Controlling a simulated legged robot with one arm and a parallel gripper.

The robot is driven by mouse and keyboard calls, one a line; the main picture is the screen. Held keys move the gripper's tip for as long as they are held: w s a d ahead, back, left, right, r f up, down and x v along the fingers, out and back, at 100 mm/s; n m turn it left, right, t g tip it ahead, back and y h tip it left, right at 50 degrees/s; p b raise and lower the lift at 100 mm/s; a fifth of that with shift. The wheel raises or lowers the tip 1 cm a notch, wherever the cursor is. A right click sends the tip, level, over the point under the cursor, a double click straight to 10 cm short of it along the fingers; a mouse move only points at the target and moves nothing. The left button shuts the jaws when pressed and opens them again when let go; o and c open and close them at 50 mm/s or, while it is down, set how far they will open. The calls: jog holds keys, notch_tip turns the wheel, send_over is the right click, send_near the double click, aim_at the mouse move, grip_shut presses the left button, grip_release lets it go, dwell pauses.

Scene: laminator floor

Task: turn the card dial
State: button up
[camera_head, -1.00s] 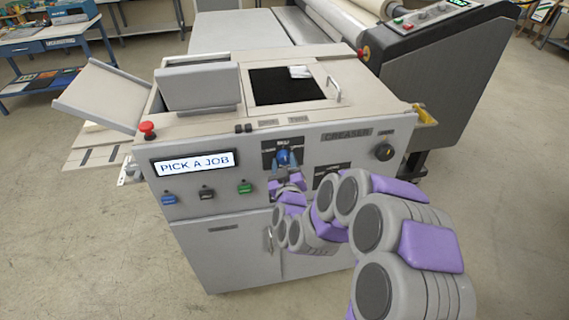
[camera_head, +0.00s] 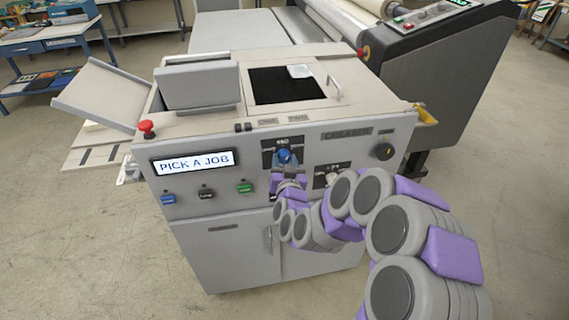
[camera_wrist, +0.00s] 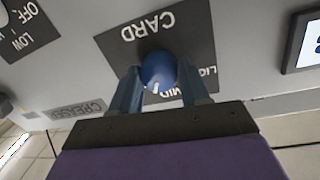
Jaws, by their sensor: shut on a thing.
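The card dial is a blue round knob (camera_head: 284,156) on a dark plate on the front of the grey creaser machine (camera_head: 225,235). In the wrist view the dial (camera_wrist: 158,72) shows a white pointer mark near its lower edge, under the upside-down word CARD (camera_wrist: 148,26). My gripper (camera_wrist: 160,86) has one finger on each side of the dial and is shut on it. In the head view my gripper (camera_head: 286,176) reaches the dial from below. The lower lettering on the plate is partly hidden by my fingers.
A lit display (camera_head: 193,162) reads PICK A JOB, with blue, black and green buttons below it. A red stop button (camera_head: 147,128) is at the upper left. A dark knob (camera_head: 384,151) is at the right, and another dial plate (camera_head: 330,175) is beside my arm.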

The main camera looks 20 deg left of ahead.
jog(key=m+b, duration=0.2)
jog(key=m, duration=0.3)
jog(key=shift+f+g, duration=0.1)
jog(key=shift+g, duration=0.3)
jog(key=shift+m+y, duration=0.3)
jog(key=o, duration=1)
jog(key=shift+o, duration=0.2)
jog(key=shift+d, duration=0.1)
